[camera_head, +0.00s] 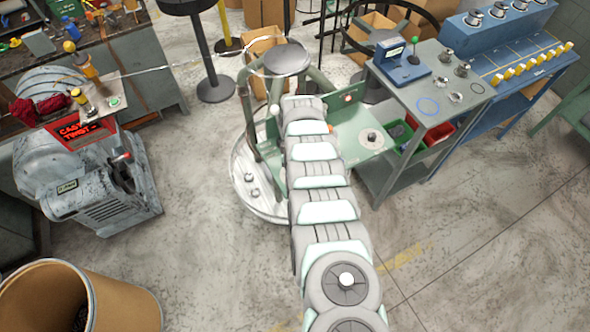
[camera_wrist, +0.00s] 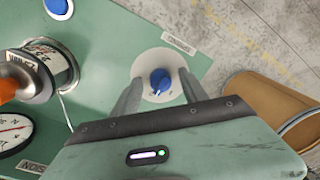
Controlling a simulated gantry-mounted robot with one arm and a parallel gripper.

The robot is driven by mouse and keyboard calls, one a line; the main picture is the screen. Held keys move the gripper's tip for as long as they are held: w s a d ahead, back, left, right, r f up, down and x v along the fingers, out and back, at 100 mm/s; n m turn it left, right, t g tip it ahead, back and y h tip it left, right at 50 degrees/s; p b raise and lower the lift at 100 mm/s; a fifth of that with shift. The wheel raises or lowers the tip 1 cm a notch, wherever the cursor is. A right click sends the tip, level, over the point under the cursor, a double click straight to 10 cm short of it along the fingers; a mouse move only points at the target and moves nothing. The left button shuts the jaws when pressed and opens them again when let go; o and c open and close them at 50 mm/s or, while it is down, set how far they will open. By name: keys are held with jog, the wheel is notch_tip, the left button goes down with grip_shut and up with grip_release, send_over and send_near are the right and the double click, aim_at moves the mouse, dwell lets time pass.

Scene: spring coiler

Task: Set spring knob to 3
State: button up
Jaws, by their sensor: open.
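The spring knob (camera_wrist: 160,80) is a small blue knob with a white pointer mark on a round white dial plate (camera_wrist: 150,62), in the wrist view. The dial sits on a green panel (camera_wrist: 110,30). An upside-down label (camera_wrist: 178,45) beside it seems to read "SPRING" something. The dial numbers are too small to read. My gripper (camera_wrist: 158,88) is open, with one finger on each side of the knob. I cannot tell whether the fingers touch it. In the head view my arm covers the knob and my gripper.
Another blue knob (camera_wrist: 58,7), a wire spool (camera_wrist: 50,72) and a gauge (camera_wrist: 12,132) share the panel. In the head view a grey machine (camera_head: 85,160) stands left, a grey cart (camera_head: 425,95) right, a cardboard drum (camera_head: 110,300) lower left. Floor at lower right is clear.

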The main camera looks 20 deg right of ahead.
grip_shut()
dwell(0.6)
